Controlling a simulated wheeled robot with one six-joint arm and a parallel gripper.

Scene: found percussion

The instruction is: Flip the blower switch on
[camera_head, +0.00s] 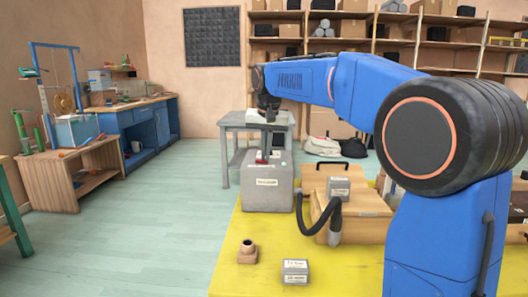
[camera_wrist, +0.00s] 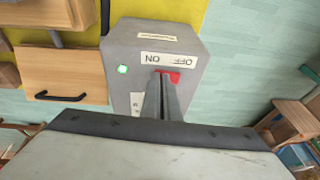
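The blower box (camera_head: 267,193) is a grey block with a white label on its front, standing at the far left corner of the yellow surface. In the wrist view the box (camera_wrist: 200,42) shows its top upside down, with an ON and OFF label (camera_wrist: 168,60). The red switch (camera_wrist: 174,76) lies beside the OFF end. A green light (camera_wrist: 122,69) glows near the ON end. My gripper (camera_wrist: 161,76) points down at the switch, its fingers close together. The fingertips are at the switch's ON-side edge and partly hide it; I cannot tell whether they touch.
A wooden case (camera_head: 360,213) with a black handle stands right of the box, with a dark hose (camera_head: 304,215) in front. A brown fitting (camera_head: 247,252) and a small grey labelled block (camera_head: 295,271) lie on the yellow table (camera_head: 225,278). A grey table (camera_head: 231,122) stands behind.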

